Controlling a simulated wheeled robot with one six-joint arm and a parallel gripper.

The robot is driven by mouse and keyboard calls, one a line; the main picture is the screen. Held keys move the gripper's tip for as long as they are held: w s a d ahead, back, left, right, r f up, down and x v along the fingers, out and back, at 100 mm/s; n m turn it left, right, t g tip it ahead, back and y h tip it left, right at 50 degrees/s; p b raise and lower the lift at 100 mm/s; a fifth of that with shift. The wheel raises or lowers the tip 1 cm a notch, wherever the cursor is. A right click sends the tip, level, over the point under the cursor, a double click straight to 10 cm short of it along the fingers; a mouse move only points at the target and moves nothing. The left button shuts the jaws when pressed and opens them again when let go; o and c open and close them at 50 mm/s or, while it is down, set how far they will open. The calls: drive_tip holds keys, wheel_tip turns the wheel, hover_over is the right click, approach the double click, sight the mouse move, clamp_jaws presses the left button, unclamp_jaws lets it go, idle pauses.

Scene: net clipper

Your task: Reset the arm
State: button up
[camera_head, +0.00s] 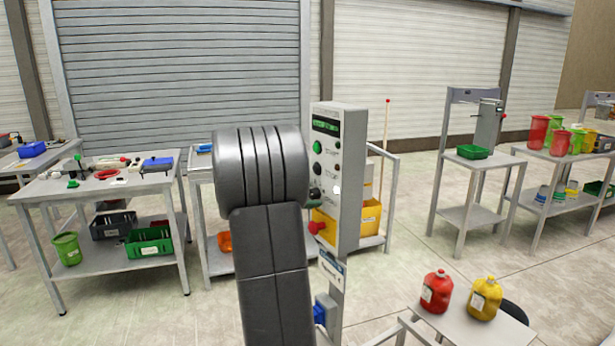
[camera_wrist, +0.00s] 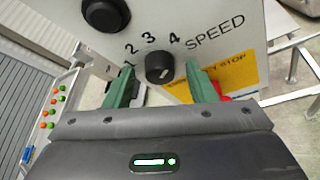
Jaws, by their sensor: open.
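In the wrist view, my gripper (camera_wrist: 163,84) is open, its two green fingers spread and nothing between them held. The fingers point at the grey control panel (camera_wrist: 225,15). The black speed knob (camera_wrist: 160,68), marked with numbers and "SPEED", lies between the fingertips in the picture; I cannot tell whether they touch it. A yellow emergency stop label (camera_wrist: 240,72) is behind the right finger, with a bit of red beside it. In the head view, the control panel (camera_head: 340,150) stands upright, with a red button (camera_head: 317,227) low on it.
A work table (camera_head: 50,186) with bins stands at the left. A trolley with a yellow bin (camera_head: 371,218) is behind the panel. Red (camera_head: 437,291) and yellow (camera_head: 485,298) jugs stand on a low table at the front right. The floor between is open.

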drive_tip(key=shift+w+r+n+g+p, duration=0.15)
drive_tip(key=shift+n+g+p, duration=0.3)
drive_tip(key=shift+p, duration=1.5)
drive_tip(key=shift+s+r+n+g+p, duration=0.2)
drive_tip(key=shift+n+p, duration=0.35)
drive_tip(key=shift+p, duration=1.35)
drive_tip(key=shift+a+f+b+v, duration=0.15)
drive_tip(key=shift+b+v, duration=0.3)
drive_tip(key=shift+v, duration=0.95)
drive_tip(key=shift+a+f+b+v, duration=0.15)
drive_tip(key=shift+b+v, duration=0.3)
drive_tip(key=shift+v, duration=0.95)
drive_tip(key=shift+d, duration=0.15)
